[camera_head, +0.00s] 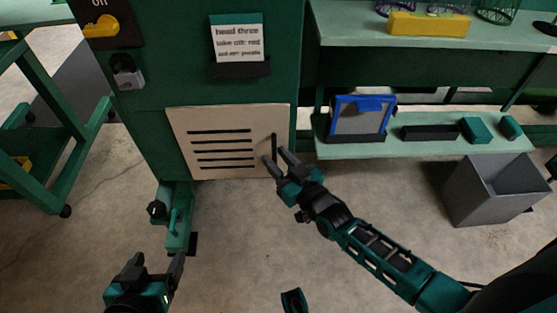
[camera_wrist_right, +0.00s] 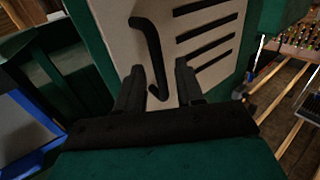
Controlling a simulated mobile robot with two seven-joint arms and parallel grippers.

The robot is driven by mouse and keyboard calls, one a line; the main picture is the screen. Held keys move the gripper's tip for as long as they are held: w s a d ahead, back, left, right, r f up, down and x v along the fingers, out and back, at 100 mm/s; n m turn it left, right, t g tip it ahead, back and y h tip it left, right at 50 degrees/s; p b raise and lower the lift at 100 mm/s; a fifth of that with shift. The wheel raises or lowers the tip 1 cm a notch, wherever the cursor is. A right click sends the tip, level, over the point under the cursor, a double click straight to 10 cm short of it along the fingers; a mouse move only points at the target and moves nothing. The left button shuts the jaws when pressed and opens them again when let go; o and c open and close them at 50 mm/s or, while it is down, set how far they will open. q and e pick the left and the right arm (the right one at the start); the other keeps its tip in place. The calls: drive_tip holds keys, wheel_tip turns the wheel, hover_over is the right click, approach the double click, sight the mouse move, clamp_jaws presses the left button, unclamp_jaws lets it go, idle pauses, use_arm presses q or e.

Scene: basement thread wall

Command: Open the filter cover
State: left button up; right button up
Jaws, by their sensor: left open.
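The filter cover (camera_head: 225,140) is a beige panel with several dark horizontal slots, low on the green cabinet. It looks closed. A black bar handle (camera_head: 274,144) stands upright near its right edge. My right gripper (camera_head: 277,156) is open at the handle's lower part. In the right wrist view, the cover (camera_wrist_right: 190,50) and handle (camera_wrist_right: 150,45) show ahead, and the handle's lower end lies between the open fingers (camera_wrist_right: 160,72) in the picture. Contact cannot be told. My left gripper (camera_head: 157,262) is open and empty at the lower left, over the floor and away from the cover.
A green pipe fitting (camera_head: 178,215) stands below the cover's left corner. A green shelf (camera_head: 410,148) with a blue-framed box (camera_head: 360,115) is at the right. A grey bin (camera_head: 495,190) stands on the floor. A green cart (camera_head: 60,130) is at the left.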

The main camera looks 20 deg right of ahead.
drive_tip(key=shift+c, duration=0.5)
clamp_jaws()
